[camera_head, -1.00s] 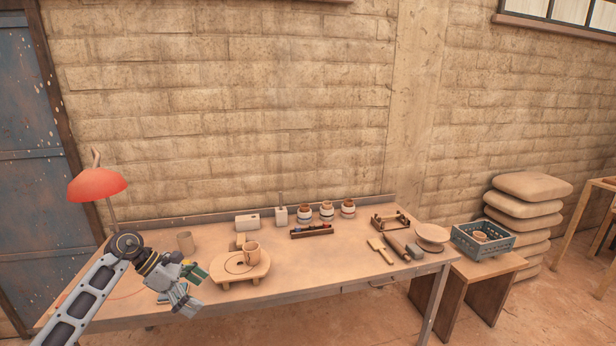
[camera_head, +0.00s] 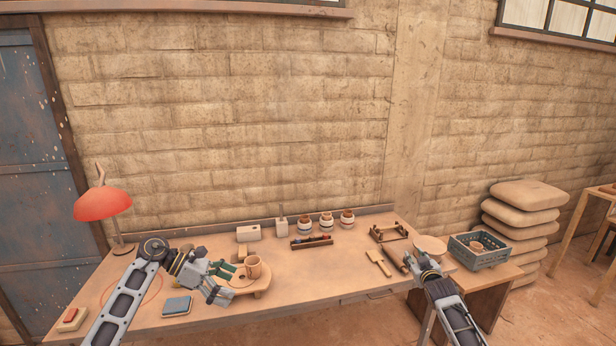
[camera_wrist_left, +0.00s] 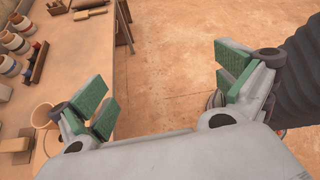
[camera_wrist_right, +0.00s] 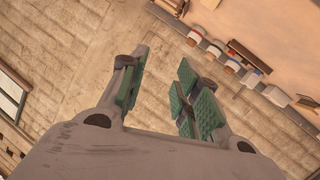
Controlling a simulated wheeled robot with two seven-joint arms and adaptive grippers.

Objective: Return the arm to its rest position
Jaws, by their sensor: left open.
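My left gripper (camera_head: 226,282) is open and empty, in front of the round wooden stand (camera_head: 262,283) that bears a brown mug (camera_head: 252,267); whether it touches the stand I cannot tell. In the left wrist view its green-padded fingers (camera_wrist_left: 160,100) are wide apart, with bare floor between them. My right gripper (camera_head: 414,262) is at the table's right end, near the round wooden disc (camera_head: 430,244). In the right wrist view its fingers (camera_wrist_right: 155,90) stand apart with only brick wall between them. Both arms reach forward over the table.
A red lamp (camera_head: 103,204) stands at the left. A crate (camera_head: 480,250) sits on a low stand at the right.

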